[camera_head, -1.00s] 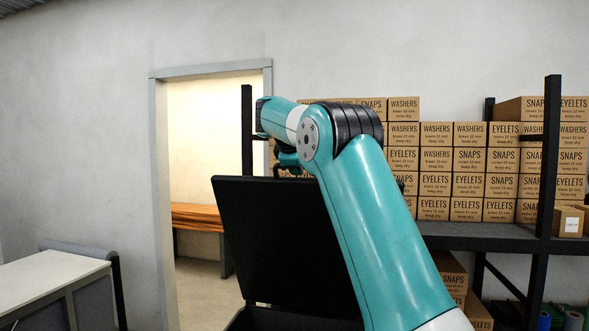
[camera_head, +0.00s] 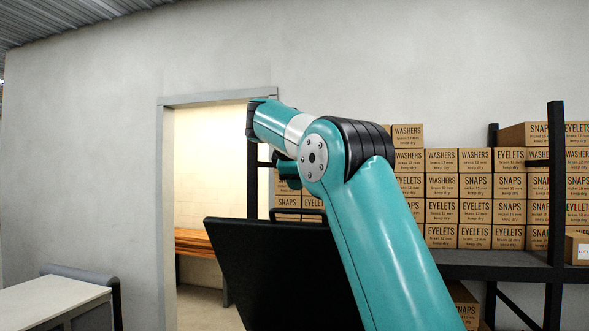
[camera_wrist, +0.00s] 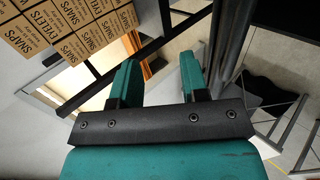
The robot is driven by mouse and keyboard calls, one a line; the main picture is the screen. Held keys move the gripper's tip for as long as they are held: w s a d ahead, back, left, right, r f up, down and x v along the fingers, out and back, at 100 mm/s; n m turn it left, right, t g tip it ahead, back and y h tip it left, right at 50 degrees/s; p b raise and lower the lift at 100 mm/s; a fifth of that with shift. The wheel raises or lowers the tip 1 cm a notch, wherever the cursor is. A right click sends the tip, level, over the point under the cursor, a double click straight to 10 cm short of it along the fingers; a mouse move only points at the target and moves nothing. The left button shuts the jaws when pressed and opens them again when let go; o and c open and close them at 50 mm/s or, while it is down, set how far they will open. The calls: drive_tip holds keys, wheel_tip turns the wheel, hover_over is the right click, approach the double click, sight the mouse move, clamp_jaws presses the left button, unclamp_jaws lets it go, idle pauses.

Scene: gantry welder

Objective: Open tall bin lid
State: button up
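The tall bin's black lid (camera_head: 275,268) stands raised and leaning in the head view, left of and partly behind my arm. A dark handle (camera_head: 312,212) shows at its top edge. The bin's body is out of the picture. My gripper (camera_wrist: 158,72) shows in the wrist view with its two teal fingers apart and nothing between them. In the head view the end of my arm is above the lid, and I cannot make out the fingertips clearly. I cannot tell for sure which part of the wrist view, if any, is the lid.
A shelf (camera_head: 490,264) with several stacked cardboard boxes (camera_head: 442,185) stands behind and to the right. A doorway (camera_head: 205,150) opens at the back, with an orange-brown bench (camera_head: 195,243) beyond it. A pale table (camera_head: 50,300) is at lower left.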

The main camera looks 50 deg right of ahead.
drive_tip(key=shift+v, duration=2.1)
